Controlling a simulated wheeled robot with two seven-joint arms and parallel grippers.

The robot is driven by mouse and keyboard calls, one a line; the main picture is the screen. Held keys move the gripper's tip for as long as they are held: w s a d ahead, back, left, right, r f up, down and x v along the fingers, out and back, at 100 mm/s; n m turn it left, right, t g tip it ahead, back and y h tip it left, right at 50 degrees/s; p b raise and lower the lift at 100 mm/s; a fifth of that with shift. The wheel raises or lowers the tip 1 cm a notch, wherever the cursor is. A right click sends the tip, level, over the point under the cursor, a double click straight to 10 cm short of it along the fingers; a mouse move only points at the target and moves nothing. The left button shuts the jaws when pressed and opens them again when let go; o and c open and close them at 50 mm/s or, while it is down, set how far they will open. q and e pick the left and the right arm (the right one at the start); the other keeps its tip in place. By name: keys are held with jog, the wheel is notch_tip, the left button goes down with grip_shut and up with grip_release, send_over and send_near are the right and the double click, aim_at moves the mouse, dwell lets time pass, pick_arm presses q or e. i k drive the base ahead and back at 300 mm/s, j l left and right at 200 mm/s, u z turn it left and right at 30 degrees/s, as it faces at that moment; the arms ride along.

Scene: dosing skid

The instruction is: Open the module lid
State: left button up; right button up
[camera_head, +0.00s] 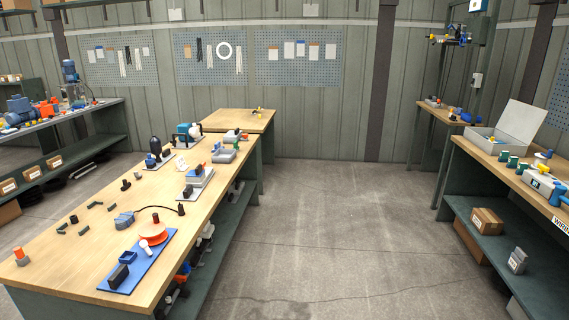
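Neither of my grippers is in view. A grey box (489,143) stands on the right bench with a pale lid (519,120) raised upright at its back. A white and green unit (542,183) sits nearer on the same bench. On the long left bench are small grey units (199,176) and (223,155); their tops are too small to read. I cannot tell which of these is the module, or whether its lid is shut.
A bench with blue motors (21,105) stands at the far left. The concrete floor (340,235) between the benches is clear.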

aim_at(198, 171)
jog(key=i, duration=1.7)
jog(key=i+u, duration=0.15)
jog(key=i, duration=0.4)
jog(key=i+l+u, duration=0.2)
jog(key=i, duration=0.35)
jog(key=i+l+u, duration=0.15)
jog(key=i, duration=0.45)
jog(key=l, duration=0.05)
